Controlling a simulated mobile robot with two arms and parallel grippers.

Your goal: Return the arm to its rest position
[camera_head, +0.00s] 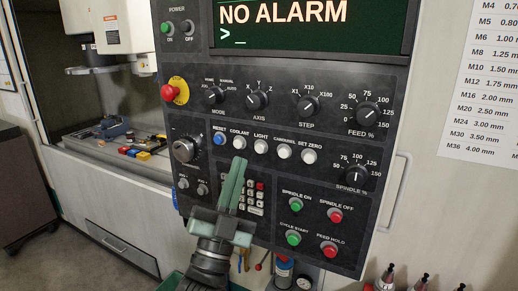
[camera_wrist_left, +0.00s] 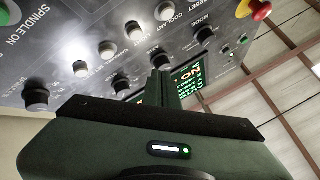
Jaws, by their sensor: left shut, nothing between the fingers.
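My left gripper (camera_head: 237,172) comes up from the bottom of the head view, in front of the lower left part of a dark machine control panel (camera_head: 290,180). Its green fingers are closed together with nothing between them, and they hide part of the keypad (camera_head: 256,198). In the left wrist view the shut fingers (camera_wrist_left: 161,75) point at the panel, with its knobs and lit display (camera_wrist_left: 187,78) beyond. I cannot tell whether the fingertips touch the panel. My right gripper is in neither view.
The screen (camera_head: 290,22) reads NO ALARM. A red emergency stop button (camera_head: 169,93) sits on the panel's left edge. A machine bay with coloured blocks (camera_head: 135,153) is open at left. A handle (camera_head: 397,190) and several tool holders (camera_head: 386,278) stand at right.

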